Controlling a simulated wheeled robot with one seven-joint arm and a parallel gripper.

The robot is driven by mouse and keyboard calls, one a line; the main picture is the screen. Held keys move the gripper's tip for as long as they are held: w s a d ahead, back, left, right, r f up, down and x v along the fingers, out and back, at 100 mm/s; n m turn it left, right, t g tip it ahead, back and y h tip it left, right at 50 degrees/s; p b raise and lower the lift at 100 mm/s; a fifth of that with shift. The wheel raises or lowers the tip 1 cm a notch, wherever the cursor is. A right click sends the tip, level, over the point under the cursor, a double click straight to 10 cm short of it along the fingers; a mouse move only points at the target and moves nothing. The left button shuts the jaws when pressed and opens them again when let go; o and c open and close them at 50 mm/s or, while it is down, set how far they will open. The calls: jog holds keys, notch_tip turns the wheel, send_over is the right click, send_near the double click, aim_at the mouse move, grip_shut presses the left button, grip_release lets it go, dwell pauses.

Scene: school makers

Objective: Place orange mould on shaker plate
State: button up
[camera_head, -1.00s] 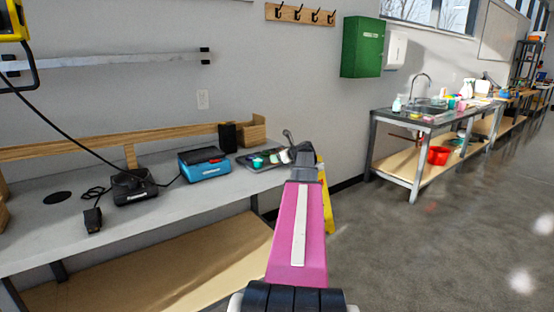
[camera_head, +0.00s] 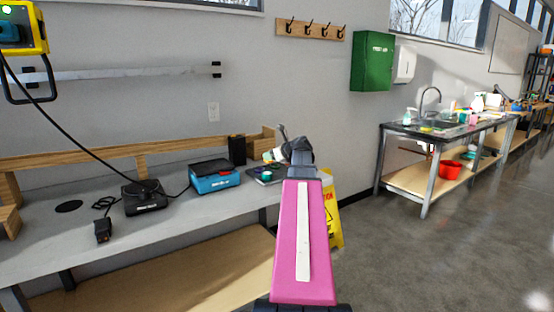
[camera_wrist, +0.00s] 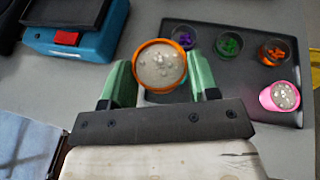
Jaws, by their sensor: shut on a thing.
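The orange mould (camera_wrist: 159,63) is a round cup with an orange rim and grey, speckled filling. In the wrist view it sits between the green fingers of my gripper (camera_wrist: 161,78), which is shut on it, with its open top facing the camera. The shaker is a blue box (camera_head: 214,180) with a flat black plate (camera_head: 210,167) on top and a red part on its front. The plate (camera_wrist: 75,12) shows bare at the upper left of the wrist view, left of my gripper. In the head view my gripper (camera_head: 276,153) is partly hidden behind its own wrist.
A dark tray (camera_wrist: 225,104) holds cups of purple, green and orange pieces and a pink mould (camera_wrist: 280,97). A black device (camera_head: 145,198) with a cable stands left of the shaker on the grey bench (camera_head: 190,222). A yellow floor sign (camera_head: 333,210) stands right of the bench.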

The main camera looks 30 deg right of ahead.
jog(key=shift+a+r, duration=0.25)
jog(key=shift+a, duration=0.25)
jog(key=w+a+r+n+g+y, duration=0.1)
jog(key=w+a+r, duration=0.2)
jog(key=a, duration=0.8)
jog(key=w+a+r+n+y, duration=0.1)
jog(key=w+a+r+y, duration=0.1)
jog(key=a, duration=0.8)
jog(key=w+a+r+n+g+y, duration=0.1)
jog(key=w+a+r+n, duration=0.15)
jog(key=a, duration=0.85)
send_over(215, 167)
jog(key=shift+m, duration=0.45)
jog(key=f, duration=0.6)
jog(key=shift+w+f, duration=0.1)
jog(key=shift+w, duration=0.15)
jog(key=shift+f, duration=2)
jog(key=shift+f, duration=0.1)
jog(key=o, duration=0.9)
jog(key=shift+o, duration=0.2)
